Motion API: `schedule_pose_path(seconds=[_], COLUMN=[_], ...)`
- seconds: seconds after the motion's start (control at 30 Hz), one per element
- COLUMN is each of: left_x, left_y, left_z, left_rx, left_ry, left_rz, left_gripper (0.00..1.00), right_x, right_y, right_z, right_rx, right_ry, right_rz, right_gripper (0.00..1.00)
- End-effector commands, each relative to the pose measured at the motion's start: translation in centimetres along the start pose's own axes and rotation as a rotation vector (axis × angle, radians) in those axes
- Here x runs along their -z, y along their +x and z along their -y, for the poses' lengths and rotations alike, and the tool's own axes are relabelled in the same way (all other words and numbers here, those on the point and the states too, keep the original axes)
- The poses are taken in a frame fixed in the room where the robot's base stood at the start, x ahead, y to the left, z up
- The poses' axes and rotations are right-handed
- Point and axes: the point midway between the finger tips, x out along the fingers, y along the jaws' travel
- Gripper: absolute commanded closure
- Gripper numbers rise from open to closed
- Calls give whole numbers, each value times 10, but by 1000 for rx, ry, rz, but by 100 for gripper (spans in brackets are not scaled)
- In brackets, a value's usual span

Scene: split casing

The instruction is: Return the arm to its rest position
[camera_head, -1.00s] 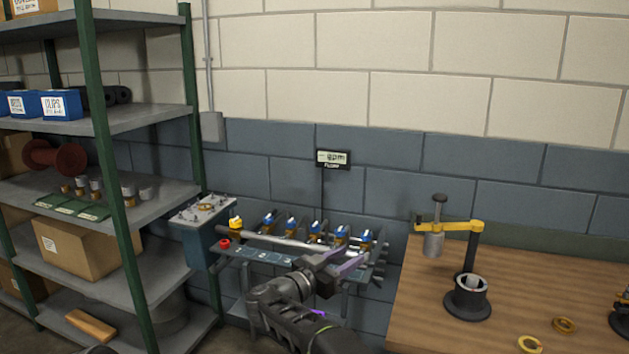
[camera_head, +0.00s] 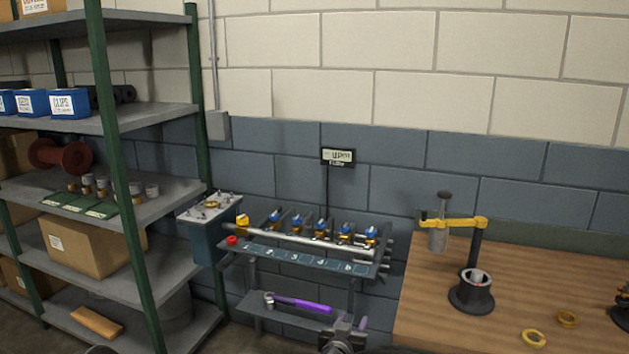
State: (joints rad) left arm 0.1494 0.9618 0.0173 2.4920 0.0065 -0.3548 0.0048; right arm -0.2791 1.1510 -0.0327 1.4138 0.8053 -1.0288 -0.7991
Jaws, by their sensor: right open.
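My right gripper (camera_head: 343,328) shows at the bottom centre, low in front of the valve rack. It is open and seems empty, and its arm is mostly below the picture edge. A purple-handled tool (camera_head: 300,303) lies on the rack's lower shelf (camera_head: 262,318), just left of and beyond the gripper. The rack (camera_head: 300,259) above carries a horizontal pipe and several blue-capped valves (camera_head: 320,226). My left gripper does not show.
A wooden workbench (camera_head: 430,310) with a press-like stand (camera_head: 473,290) and yellow rings (camera_head: 533,338) is at the right. Metal shelving (camera_head: 160,204) stands at the left. A grey-blue cabinet (camera_head: 207,243) adjoins the rack. A small display (camera_head: 338,157) hangs on the wall.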

Motion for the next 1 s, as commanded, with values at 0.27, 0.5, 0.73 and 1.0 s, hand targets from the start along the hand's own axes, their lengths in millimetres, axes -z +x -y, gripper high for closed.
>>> schedule_pose_path(seconds=[0.27,0.5,0.73,1.0], left_x=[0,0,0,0], left_y=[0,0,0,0], left_z=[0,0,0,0], left_rx=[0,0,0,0], left_ry=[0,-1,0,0], left_rz=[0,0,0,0], left_gripper=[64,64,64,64], right_x=[-198,-312,-348,-352], right_y=[-90,-246,-378,-416], right_z=[-35,-76,-110,-119], right_rx=[288,430,484,494], right_ry=[17,86,136,149], right_rz=[471,937,1269,1362], right_gripper=[59,59,59,59])
